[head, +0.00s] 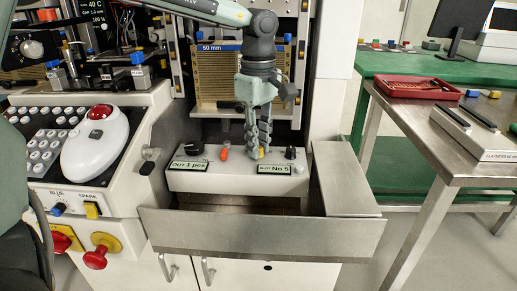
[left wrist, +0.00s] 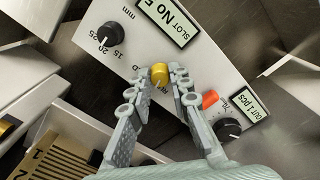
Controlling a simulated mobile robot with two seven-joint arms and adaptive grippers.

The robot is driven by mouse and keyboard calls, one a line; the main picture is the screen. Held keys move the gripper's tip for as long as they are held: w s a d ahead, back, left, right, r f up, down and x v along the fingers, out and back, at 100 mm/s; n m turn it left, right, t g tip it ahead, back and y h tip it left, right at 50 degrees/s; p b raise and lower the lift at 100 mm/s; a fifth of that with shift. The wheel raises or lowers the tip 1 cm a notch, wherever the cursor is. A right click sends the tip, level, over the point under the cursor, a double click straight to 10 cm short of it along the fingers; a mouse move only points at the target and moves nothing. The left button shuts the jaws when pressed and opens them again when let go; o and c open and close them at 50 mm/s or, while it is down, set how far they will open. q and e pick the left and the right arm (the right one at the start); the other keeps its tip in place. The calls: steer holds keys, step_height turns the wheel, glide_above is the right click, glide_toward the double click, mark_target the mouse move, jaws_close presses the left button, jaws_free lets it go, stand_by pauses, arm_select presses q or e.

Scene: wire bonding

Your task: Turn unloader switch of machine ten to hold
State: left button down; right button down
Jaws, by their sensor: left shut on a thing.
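The unloader panel (head: 215,181) is a pale box with a row of controls and the displays "OUT 1 pcs" and "SLOT No 5". A small yellow switch knob (left wrist: 159,73) sits near its middle, between an orange switch (left wrist: 210,98) and a black knob (left wrist: 110,34). My left gripper (left wrist: 161,77) is shut on the yellow knob, one finger on each side. In the head view the gripper (head: 257,150) points down at the panel and mostly hides the yellow knob. Its lettering is too small and covered to read. My right gripper is not in view.
A metal tray wall (head: 262,235) runs in front of the panel. A slotted brass magazine (head: 216,80) stands behind the gripper. At left are a keypad (head: 32,135), a white mouse-like device (head: 93,145) and red knobs (head: 101,250). A steel table (head: 425,125) stands at right.

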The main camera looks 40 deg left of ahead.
arm_select(q)
steer(key=m, duration=0.2)
steer(key=shift+m+b, duration=0.4)
steer(key=m, duration=0.3)
steer(key=shift+m, duration=0.3)
steer(key=m, duration=0.3)
steer(key=shift+m, duration=1.3)
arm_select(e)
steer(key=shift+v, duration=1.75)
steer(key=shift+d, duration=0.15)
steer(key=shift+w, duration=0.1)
arm_select(q)
steer(key=c, duration=1.4)
jaws_free()
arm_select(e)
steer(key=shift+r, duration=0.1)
arm_select(q)
steer(key=shift+r, duration=0.1)
